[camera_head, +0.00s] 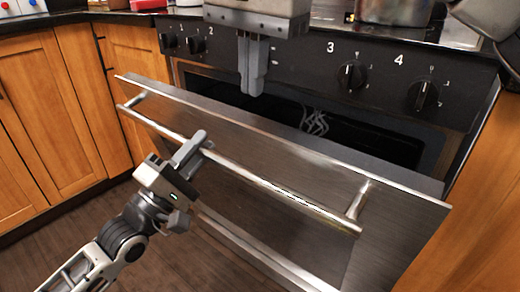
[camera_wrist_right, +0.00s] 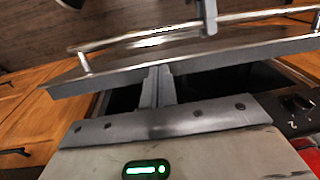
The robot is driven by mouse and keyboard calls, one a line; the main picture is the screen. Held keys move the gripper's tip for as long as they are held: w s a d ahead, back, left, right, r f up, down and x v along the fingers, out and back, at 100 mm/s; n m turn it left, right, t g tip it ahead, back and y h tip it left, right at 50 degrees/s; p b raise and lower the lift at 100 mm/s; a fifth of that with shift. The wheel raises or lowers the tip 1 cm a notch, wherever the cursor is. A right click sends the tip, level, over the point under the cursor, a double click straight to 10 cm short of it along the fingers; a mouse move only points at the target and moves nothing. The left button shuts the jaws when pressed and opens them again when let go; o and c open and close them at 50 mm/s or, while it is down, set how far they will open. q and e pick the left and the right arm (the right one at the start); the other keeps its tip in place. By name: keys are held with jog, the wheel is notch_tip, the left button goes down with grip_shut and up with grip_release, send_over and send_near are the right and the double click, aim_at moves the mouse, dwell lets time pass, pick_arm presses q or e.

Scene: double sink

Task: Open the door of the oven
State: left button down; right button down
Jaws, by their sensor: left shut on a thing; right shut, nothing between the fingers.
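The oven door (camera_head: 300,190) is partly open, tilted out at the top with a dark gap behind it. Its long metal handle (camera_head: 270,185) runs across the front. My left gripper (camera_head: 197,145) is shut on the handle toward its left part. My right gripper (camera_head: 251,92) is shut and empty, pointing down in front of the control panel and above the gap behind the door's top edge. In the right wrist view, the right gripper's fingers (camera_wrist_right: 158,75) are together near the door's edge (camera_wrist_right: 190,62), and the handle (camera_wrist_right: 170,36) lies beyond it. Whether they touch the door I cannot tell.
The control panel (camera_head: 310,75) with numbered knobs (camera_head: 352,75) is above the door. A pot (camera_head: 393,10) stands on the stovetop. Wooden cabinets (camera_head: 60,110) flank the oven. The dark floor (camera_head: 190,265) in front is clear apart from my arm.

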aim_at(244, 173)
pick_arm(q)
jog(key=shift+w+a, duration=0.1)
jog(key=shift+a, duration=0.1)
pick_arm(e)
jog(key=shift+m+g+h, duration=0.4)
jog(key=shift+h, duration=0.1)
jog(key=f, duration=0.7)
jog(key=d+f, duration=0.1)
jog(key=f, duration=0.3)
jog(key=shift+s+f, duration=0.25)
jog(key=shift+s, duration=0.05)
pick_arm(q)
jog(key=shift+r, duration=0.15)
pick_arm(e)
jog(key=shift+s+a+f, duration=0.35)
jog(key=shift+s+a, duration=0.25)
jog(key=shift+s, duration=0.2)
jog(key=shift+s+a+f, duration=0.35)
jog(key=shift+s+a, duration=0.25)
jog(key=shift+s, duration=0.2)
pick_arm(q)
jog(key=c, duration=1.3)
grip_release()
jog(key=shift+d, duration=0.1)
jog(key=shift+c, duration=0.2)
pick_arm(e)
jog(key=shift+w+d, duration=0.1)
